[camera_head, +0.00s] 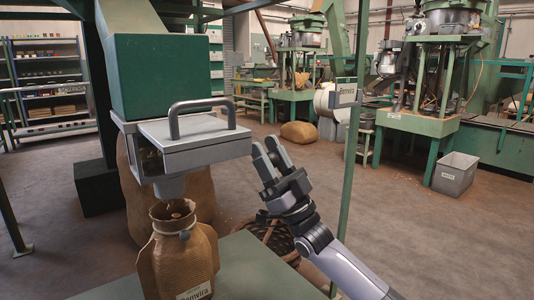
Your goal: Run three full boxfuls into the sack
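The open-mouthed brown sack (180,262), labelled at its front, stands upright on the green stand beneath the metal spout (170,186). Something brown shows in its mouth; I cannot tell how full it is. Above the spout, a grey metal box (195,146) with a dark bar handle (201,106) on top juts out under the green hopper (156,75). The box's inside is hidden. My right gripper (267,144) is just right of the box, apart from the handle, its fingers slightly parted with nothing between them. My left gripper is out of view.
A green post (353,140) rises behind my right arm. A larger brown sack (133,200) stands behind the stand, and a wicker basket (272,238) is on the floor. The green stand top (255,270) is bare right of the sack. A grey bin (454,174) stands far right.

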